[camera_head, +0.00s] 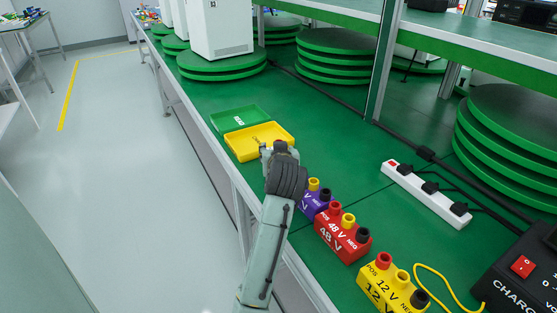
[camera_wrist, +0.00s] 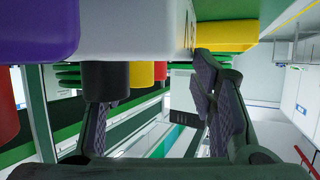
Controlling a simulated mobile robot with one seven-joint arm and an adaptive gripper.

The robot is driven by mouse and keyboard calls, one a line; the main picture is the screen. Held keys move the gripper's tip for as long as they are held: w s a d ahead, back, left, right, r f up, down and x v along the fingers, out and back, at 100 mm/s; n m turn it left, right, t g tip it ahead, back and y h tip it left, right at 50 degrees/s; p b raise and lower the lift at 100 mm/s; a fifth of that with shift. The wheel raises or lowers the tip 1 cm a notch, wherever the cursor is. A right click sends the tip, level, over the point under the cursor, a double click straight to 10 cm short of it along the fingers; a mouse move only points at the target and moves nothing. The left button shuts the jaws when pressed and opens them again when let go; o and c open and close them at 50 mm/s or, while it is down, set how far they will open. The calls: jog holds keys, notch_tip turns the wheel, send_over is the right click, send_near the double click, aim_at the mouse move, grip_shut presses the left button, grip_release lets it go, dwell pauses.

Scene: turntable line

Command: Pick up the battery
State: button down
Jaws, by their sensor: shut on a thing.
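A white battery block (camera_wrist: 135,38) with black, yellow and red terminal posts fills the upper middle of the wrist view, which is upside down. My gripper (camera_wrist: 155,95) has one finger on each side of it; the left fingertip is partly hidden behind the black post. The jaws are shut on this white block. In the head view, my gripper (camera_head: 274,152) is at the near edge of the yellow tray, and my arm hides the white block. A purple battery (camera_head: 316,199), a red 48 V battery (camera_head: 343,238) and a yellow 12 V battery (camera_head: 388,290) stand in a row on the bench.
A yellow tray (camera_head: 240,150) and a green tray (camera_head: 222,121) lie beyond the row. A white power strip (camera_head: 425,195) with black plugs lies to the right. A black charger (camera_head: 530,275) with a yellow cable is at lower right. Stacked green discs (camera_head: 505,150) stand at right.

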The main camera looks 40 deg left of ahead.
jog(key=shift+w+r, duration=0.1)
jog(key=shift+r, duration=0.6)
notch_tip(320, 180, up, 2)
jog(key=shift+d+r+b, duration=0.1)
jog(key=shift+r+b, duration=0.1)
jog(key=shift+b, duration=0.15)
jog(key=s+a+r+b, duration=0.1)
jog(key=s+a+b, duration=0.1)
jog(key=s+a, duration=0.8)
jog(key=s, duration=0.2)
jog(key=shift+s+r+b, duration=0.15)
jog(key=shift+s+b, duration=0.15)
jog(key=shift+b, duration=0.1)
jog(key=shift+a, duration=0.1)
